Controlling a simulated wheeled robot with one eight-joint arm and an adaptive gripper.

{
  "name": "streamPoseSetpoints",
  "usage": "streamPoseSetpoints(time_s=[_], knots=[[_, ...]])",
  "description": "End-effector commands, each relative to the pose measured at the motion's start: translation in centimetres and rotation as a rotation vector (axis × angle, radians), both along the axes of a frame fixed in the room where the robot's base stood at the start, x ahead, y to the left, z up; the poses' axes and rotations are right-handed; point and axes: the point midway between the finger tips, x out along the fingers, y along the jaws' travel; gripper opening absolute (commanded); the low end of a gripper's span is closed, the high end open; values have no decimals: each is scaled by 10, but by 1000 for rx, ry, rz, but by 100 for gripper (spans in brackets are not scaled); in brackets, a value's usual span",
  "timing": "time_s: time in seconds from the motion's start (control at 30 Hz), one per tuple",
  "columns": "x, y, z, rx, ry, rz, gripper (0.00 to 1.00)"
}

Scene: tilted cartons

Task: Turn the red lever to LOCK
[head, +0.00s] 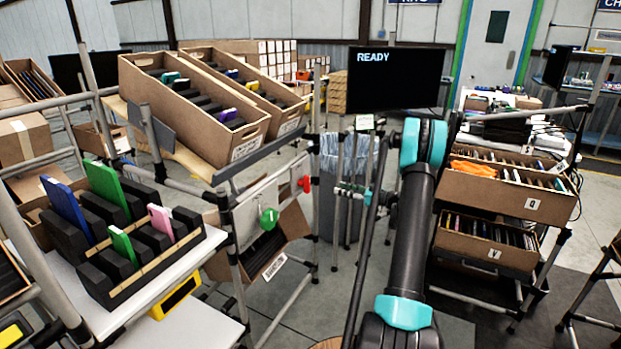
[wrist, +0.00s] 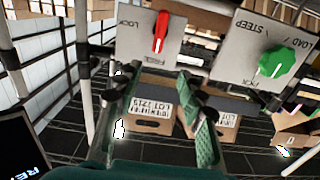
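The red lever (wrist: 160,32) is on a pale plate (wrist: 132,42) at the top of the wrist view. It lies nearly upright in the picture, its lower end toward the word FREE; LOCK is at the plate's left. The red lever also shows small in the head view (head: 304,184), on the stand below the tilted cartons. My gripper (wrist: 148,85) is open and empty in the wrist view. Its fingers are spread below the lever in the picture, and I see no contact with it. I cannot make out the gripper in the head view.
A green knob (wrist: 277,60) sits on a neighbouring plate marked LOAD / STEEP and PICK; it also shows in the head view (head: 269,221). Tilted cartons (head: 190,110) stand above the levers. A grey bin (head: 345,185) and metal posts are close by. A screen (head: 396,80) reads READY.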

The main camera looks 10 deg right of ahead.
Motion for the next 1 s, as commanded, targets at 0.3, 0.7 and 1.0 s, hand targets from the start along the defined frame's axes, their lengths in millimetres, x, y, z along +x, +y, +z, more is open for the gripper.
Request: streamPoseSetpoints(time_s=[0.3,0.7,1.0], knots=[[18,21,-1,3,-16,1,40],[64,86,-1,4,-14,2,40],[94,125,-1,3,-13,0,40]])
